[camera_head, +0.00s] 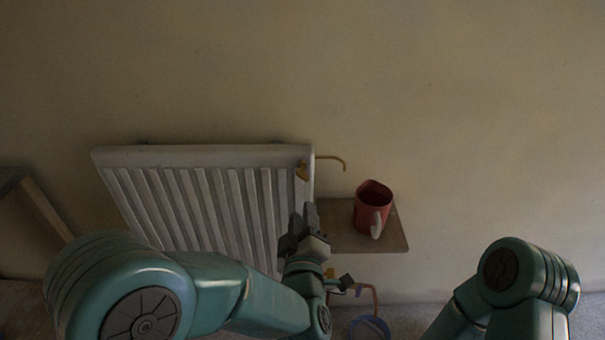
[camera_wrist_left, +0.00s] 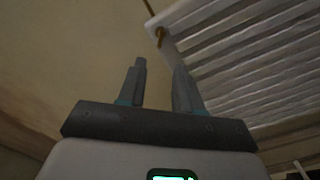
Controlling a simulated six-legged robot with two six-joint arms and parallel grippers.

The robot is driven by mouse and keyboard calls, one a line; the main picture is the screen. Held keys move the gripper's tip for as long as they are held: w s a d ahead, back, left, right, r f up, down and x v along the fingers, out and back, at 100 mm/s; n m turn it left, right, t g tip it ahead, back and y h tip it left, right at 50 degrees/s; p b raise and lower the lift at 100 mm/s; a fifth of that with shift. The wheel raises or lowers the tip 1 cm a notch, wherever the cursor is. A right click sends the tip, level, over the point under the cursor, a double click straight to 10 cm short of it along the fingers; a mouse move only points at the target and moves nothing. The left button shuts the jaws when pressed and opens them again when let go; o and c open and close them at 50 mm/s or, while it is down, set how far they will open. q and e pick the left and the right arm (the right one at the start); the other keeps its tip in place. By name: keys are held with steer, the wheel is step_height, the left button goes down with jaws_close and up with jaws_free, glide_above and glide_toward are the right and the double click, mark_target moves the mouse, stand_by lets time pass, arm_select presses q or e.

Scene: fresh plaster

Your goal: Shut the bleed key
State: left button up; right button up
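The bleed key (camera_head: 302,171) is a small brass piece at the top right corner of the white radiator (camera_head: 205,156). It also shows in the left wrist view (camera_wrist_left: 160,36), beyond the fingertips and roughly in line with the space between them. My left gripper (camera_head: 303,208) is in front of the radiator's right edge, below the key and apart from it. In the left wrist view its two grey fingers (camera_wrist_left: 160,68) stand apart with nothing between them. The key's exact angle is too small and dark to tell. My right arm shows at lower right; its gripper is out of frame.
A thin brass spout (camera_head: 332,158) sticks out right of the key. A red mug (camera_head: 371,207) stands on a small wooden shelf (camera_head: 396,238) close right of my left gripper. Below are a copper pipe (camera_head: 374,297) and a blue bucket (camera_head: 368,326). The wall above is clear.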

mark_target(303, 179)
arm_select(q)
steer(key=w+p, duration=0.2)
steer(key=w, duration=1.2)
steer(key=shift+w, duration=0.1)
jaws_close()
